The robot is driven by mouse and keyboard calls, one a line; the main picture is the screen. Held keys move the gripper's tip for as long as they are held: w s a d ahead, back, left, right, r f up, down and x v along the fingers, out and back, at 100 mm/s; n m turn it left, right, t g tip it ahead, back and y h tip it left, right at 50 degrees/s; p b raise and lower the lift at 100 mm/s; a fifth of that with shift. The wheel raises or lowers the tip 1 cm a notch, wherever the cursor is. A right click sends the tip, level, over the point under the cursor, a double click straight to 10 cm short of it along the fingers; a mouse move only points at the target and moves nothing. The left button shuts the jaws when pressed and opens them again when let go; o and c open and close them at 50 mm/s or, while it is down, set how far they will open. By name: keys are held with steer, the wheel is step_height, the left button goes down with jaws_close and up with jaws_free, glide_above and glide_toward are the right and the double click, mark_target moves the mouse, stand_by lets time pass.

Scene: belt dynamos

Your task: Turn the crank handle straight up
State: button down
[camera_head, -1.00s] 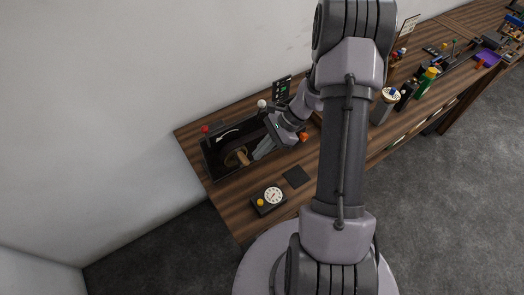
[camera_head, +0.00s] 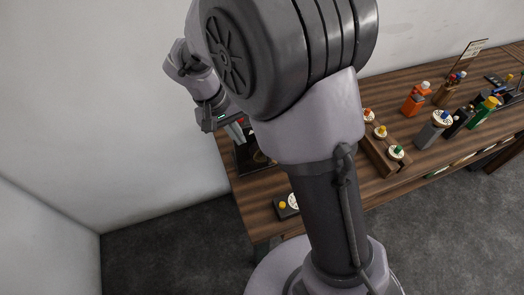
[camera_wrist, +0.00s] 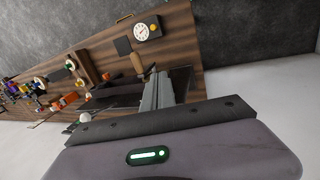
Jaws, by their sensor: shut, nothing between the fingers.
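The dark crank unit (camera_head: 243,160) sits at the left end of the wooden bench in the head view, largely hidden by my arm. A brown part (camera_head: 261,157) of it shows beside my arm. In the wrist view a short brown piece (camera_wrist: 137,63), which looks like the crank handle, stands out just beyond my fingers. Its exact angle is hard to tell. My gripper (camera_head: 240,134) is shut and empty, with its fingers pointing down over the unit's back left part. The closed fingers also show in the wrist view (camera_wrist: 156,90), apparently apart from the handle.
The white wall is close behind my gripper.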

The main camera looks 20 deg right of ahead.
steer(key=d+f, duration=0.6)
steer(key=f, duration=0.3)
steer(key=shift+w+d+f+n+t, duration=0.25)
steer(key=shift+w+f+n+t, duration=0.05)
steer(key=shift+w+n, duration=0.1)
steer(key=shift+d+b, duration=0.35)
steer(key=shift+d, duration=0.45)
steer(key=shift+w+a+r, duration=0.1)
